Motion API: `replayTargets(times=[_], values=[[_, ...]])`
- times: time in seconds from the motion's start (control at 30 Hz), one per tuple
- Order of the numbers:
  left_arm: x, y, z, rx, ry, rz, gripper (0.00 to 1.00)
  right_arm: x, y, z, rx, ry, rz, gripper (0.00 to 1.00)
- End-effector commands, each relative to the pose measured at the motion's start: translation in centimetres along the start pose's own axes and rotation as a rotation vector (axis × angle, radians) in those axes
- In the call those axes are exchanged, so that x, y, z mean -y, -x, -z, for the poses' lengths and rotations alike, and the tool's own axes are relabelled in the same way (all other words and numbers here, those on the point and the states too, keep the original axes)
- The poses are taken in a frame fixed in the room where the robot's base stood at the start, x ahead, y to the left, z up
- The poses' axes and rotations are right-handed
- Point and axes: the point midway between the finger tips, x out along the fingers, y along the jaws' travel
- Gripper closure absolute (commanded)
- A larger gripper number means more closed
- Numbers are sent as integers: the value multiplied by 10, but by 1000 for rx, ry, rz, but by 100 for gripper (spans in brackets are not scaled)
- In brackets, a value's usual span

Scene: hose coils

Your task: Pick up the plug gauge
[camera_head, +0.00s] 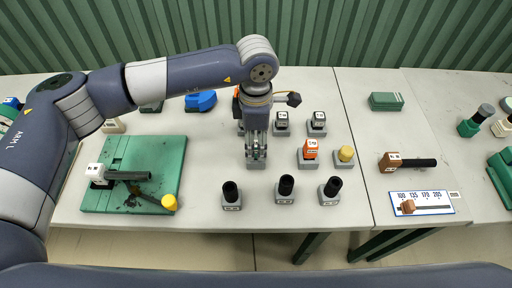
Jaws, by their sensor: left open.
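I cannot tell for sure which thing is the plug gauge. One candidate is a brown block with a dark rod (420,162), lying on the right part of the table. Another is a white block with a dark rod (130,175), on the green mat (158,150) at the left. My left gripper (256,155) points down at the middle of the table, open, apart from both. Its fingers hide part of what is under them, where a small grey block seems to show. My right gripper is not in view.
Grey blocks with black cylinders (286,187) stand along the front. An orange-topped block (309,150), a yellow-topped block (345,155) and two black-topped blocks (281,121) stand right of my gripper. A slide scale (430,204) lies at the right. Bare table lies around (370,125).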

Motion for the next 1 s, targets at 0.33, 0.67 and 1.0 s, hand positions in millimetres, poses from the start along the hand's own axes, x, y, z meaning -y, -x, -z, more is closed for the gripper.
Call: replayTargets(times=[0.33, 0.67, 1.0], values=[[0, -22, 0, 1, 0, -1, 52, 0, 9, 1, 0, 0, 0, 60], [0, -22, 0, 1, 0, -1, 100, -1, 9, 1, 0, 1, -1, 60], [-1, -18, -1, 3, 0, -3, 100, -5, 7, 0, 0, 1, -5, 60]])
